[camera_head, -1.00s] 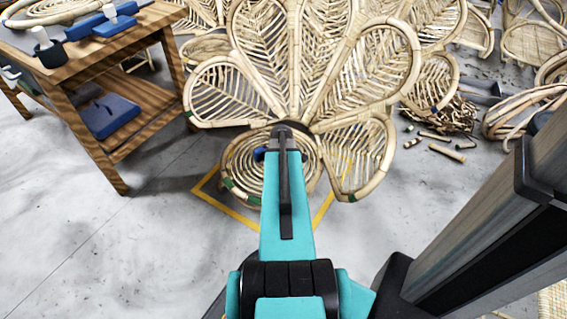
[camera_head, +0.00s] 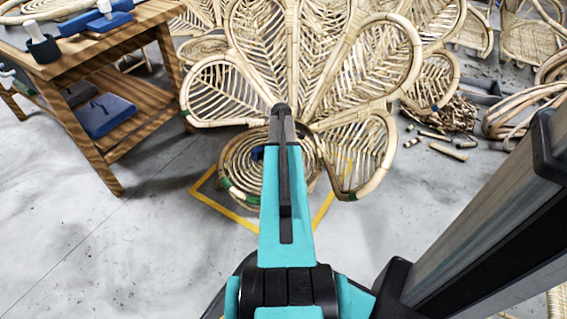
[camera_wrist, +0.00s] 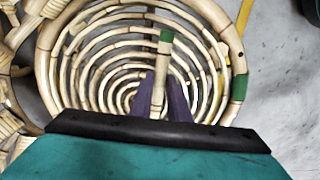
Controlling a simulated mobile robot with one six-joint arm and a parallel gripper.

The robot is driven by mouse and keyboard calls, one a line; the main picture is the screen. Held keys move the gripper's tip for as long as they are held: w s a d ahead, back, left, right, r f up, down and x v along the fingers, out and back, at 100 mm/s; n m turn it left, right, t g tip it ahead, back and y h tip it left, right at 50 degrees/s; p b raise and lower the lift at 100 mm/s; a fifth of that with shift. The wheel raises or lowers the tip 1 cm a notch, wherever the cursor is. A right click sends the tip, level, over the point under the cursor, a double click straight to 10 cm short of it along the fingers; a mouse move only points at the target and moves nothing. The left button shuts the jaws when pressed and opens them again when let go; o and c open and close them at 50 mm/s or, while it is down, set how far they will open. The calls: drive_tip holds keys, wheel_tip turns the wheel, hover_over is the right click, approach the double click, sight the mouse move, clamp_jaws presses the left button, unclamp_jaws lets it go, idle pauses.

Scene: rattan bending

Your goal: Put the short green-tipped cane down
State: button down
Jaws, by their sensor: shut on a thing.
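My gripper (camera_wrist: 160,98) is shut on the short green-tipped cane (camera_wrist: 161,72) in the wrist view. The cane points away from the jaws, with its green band (camera_wrist: 166,37) near the far end. Behind it is the round spiral rattan seat (camera_wrist: 95,62), which has a green band on its rim at the right. I cannot tell whether the cane touches the seat. In the head view my arm covers the gripper and the cane, and part of the seat (camera_head: 237,170) shows beside it.
The petal-shaped rattan back (camera_head: 222,92) rises behind the seat. Yellow floor lines (camera_head: 226,207) frame it. A wooden workbench (camera_head: 95,50) with blue tools stands at the left. Loose cane pieces (camera_head: 448,151) lie on the floor at the right. The front left floor is clear.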

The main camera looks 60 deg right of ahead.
drive_tip(key=shift+w+d, duration=0.15)
drive_tip(key=shift+d, duration=0.15)
drive_tip(key=shift+w+d+f, duration=0.1)
drive_tip(key=shift+d, duration=0.1)
drive_tip(key=shift+w+d+f+b, duration=0.15)
drive_tip(key=shift+f+b, duration=0.05)
drive_tip(key=shift+b, duration=0.15)
drive_tip(key=shift+f+b, duration=0.9)
drive_tip(key=shift+f, duration=0.6)
drive_tip(key=shift+f, duration=0.1)
drive_tip(key=c, duration=1.7)
unclamp_jaws()
wheel_tip(320, 180, up, 12)
drive_tip(key=p, duration=0.5)
